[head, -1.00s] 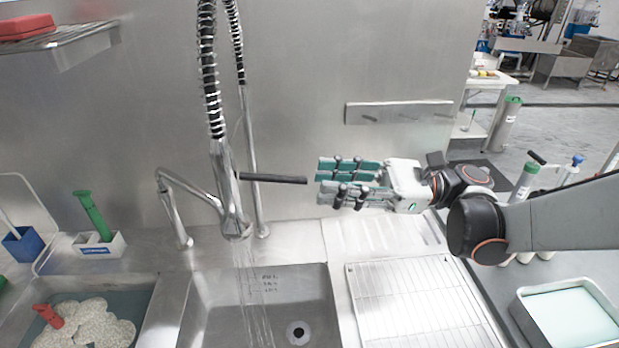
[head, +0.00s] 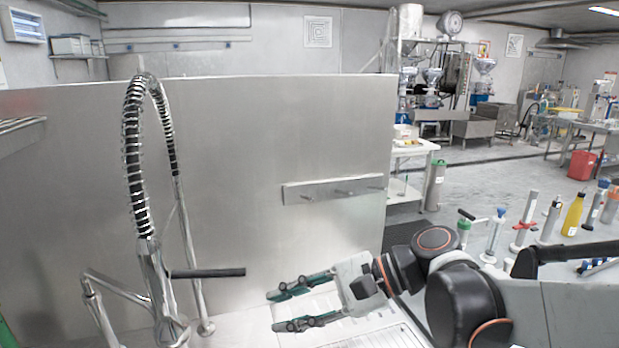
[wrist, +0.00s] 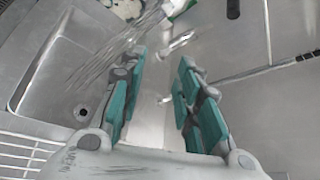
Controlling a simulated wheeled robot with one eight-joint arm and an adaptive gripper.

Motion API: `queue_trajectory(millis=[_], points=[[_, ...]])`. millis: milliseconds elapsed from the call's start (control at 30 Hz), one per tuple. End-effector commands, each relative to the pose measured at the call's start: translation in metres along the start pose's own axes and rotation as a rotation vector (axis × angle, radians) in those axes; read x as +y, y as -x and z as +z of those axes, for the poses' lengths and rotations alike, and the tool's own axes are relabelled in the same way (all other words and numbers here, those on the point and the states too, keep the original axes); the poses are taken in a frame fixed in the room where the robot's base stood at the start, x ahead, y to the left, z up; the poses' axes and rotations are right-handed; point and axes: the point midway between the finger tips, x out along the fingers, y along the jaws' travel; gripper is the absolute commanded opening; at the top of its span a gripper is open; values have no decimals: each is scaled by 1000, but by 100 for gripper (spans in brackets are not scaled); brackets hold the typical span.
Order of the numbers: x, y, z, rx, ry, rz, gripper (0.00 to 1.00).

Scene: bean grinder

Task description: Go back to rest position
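My gripper (head: 272,311) is in the lower middle of the head view, its fingers pointing left over the sink counter. Its two green-padded fingers are spread apart with nothing between them. In the wrist view, the gripper (wrist: 163,85) also shows a clear empty gap between its fingers. The spring-hose tap (head: 150,250) stands to the left of the gripper, with its black lever (head: 207,273) a short way from the fingertips and apart from them.
The sink basin (wrist: 60,75) shows in the wrist view, with running water beside the fingers. A steel splash wall (head: 250,130) with a hook rail (head: 333,189) stands behind. Several hand tools and a yellow bottle (head: 573,214) stand at the right. Open floor lies beyond.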

Motion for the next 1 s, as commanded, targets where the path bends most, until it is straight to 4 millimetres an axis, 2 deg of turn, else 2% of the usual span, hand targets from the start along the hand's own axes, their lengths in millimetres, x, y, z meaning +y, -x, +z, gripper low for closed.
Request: queue_trajectory(millis=[33, 267, 600, 800, 900, 1000], points=[[12, 4, -6, 80, 59, 13, 31], [62, 40, -46, 441, 378, 140, 31], [128, 127, -91, 880, 892, 515, 31], [147, 166, -100, 1011, 1100, 724, 31], [150, 174, -101, 1037, 1147, 776, 35], [150, 178, -102, 1046, 1164, 796, 35]])
